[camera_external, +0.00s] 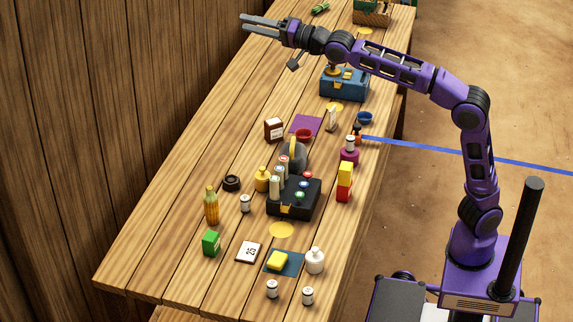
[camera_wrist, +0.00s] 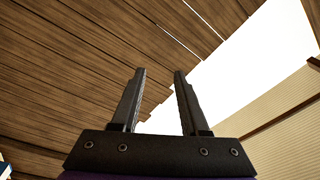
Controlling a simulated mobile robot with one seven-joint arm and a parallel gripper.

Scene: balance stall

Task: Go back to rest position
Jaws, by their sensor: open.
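My gripper (camera_external: 262,25) is stretched out to the left, high over the far part of the wooden table in the external view. Its two fingers are apart with nothing between them. The wrist view shows the same open gripper (camera_wrist: 158,102) pointing at wooden planks and a bright white gap. My purple arm rises from the base at the lower right and bends over toward the table. No object touches the fingers.
The long wooden table (camera_external: 160,248) holds a black box (camera_external: 311,209), a blue box (camera_external: 345,92), bottles, jars and cards. A plank wall (camera_external: 100,90) stands along its left side. A blue line (camera_external: 470,156) crosses the floor at right.

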